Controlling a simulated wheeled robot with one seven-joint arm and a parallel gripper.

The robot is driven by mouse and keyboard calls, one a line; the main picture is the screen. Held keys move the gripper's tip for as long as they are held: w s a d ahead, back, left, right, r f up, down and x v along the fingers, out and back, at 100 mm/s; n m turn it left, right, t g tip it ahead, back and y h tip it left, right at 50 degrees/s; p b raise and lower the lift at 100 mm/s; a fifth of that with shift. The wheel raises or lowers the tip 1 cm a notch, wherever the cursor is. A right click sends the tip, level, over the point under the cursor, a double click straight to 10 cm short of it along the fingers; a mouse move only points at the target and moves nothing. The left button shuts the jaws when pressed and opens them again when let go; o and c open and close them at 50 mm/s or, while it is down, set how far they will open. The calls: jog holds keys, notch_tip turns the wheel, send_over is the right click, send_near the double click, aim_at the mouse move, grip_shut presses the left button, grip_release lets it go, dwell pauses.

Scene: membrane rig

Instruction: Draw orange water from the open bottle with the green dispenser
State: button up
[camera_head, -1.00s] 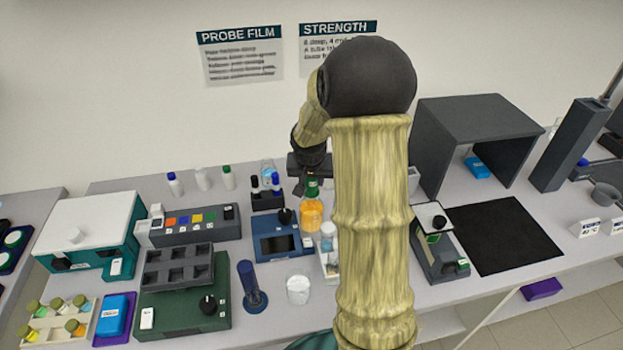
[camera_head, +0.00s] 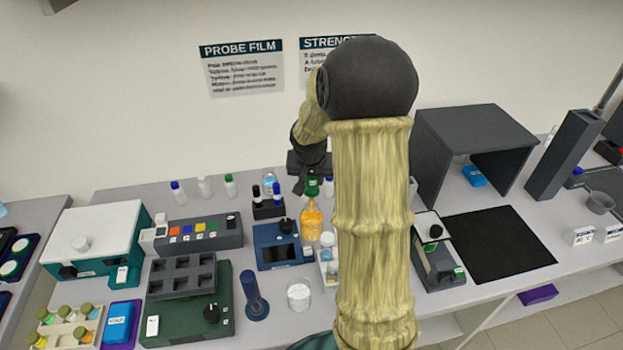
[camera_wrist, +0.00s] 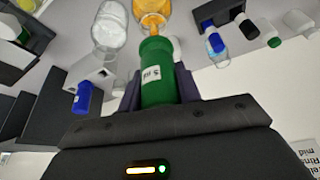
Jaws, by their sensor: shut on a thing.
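The green dispenser (camera_wrist: 157,72) has a white label and is held between my gripper's fingers (camera_wrist: 160,88) in the wrist view. In the head view the green dispenser (camera_head: 312,185) is upright above the bottle of orange water (camera_head: 311,222), with my gripper (camera_head: 306,172) around its upper part. The orange bottle (camera_wrist: 152,12) lies straight beyond the dispenser's far end in the wrist view. The dispenser's lower end meets or overlaps the bottle's mouth; I cannot tell how deep the tip is.
A blue device (camera_head: 283,250) stands left of the bottle, and a black rack (camera_head: 268,210) with capped vials is behind. My arm hides the bench to the right of the bottle.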

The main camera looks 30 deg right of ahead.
jog(key=shift+r+p, duration=2)
jog(key=shift+r, duration=0.8)
